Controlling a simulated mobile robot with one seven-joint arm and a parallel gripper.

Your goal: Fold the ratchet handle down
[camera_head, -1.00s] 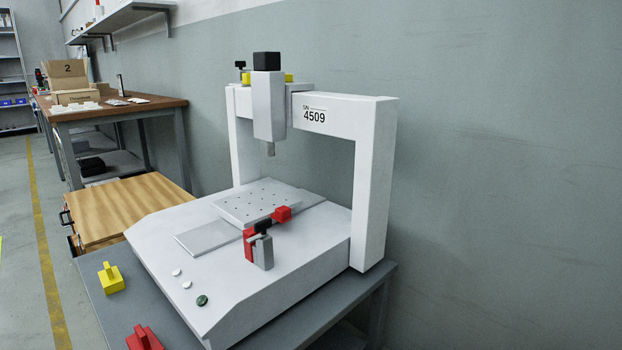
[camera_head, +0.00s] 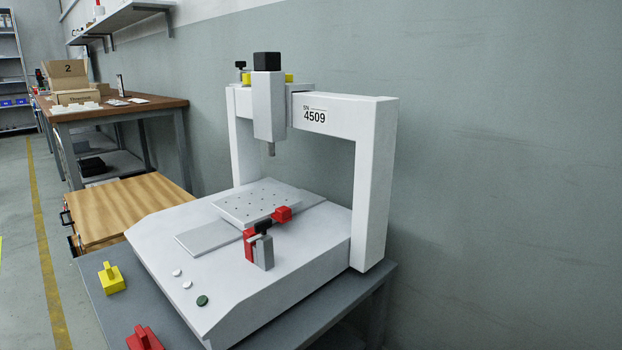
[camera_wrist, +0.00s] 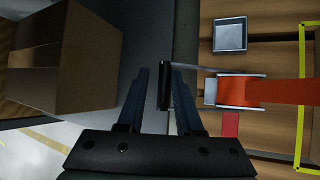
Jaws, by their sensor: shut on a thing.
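In the wrist view, my gripper (camera_wrist: 161,76) has its two dark blue fingers on either side of the black grip of the ratchet handle (camera_wrist: 165,88) and is shut on it. A thin metal arm of the handle runs right from the grip toward the metal ratchet body (camera_wrist: 238,90). The orange strap (camera_wrist: 290,91) runs through the ratchet to the right, over brown wood. A short red strap piece hangs below the ratchet. The handle's exact angle is hard to tell from this view. The head view shows neither my gripper nor the ratchet.
In the wrist view, a brown box (camera_wrist: 85,60) stands at upper left, a square metal piece (camera_wrist: 230,34) lies above the strap, and yellow edging (camera_wrist: 301,100) runs at right. In the head view, a white gantry machine (camera_head: 375,185) stands on a grey table.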

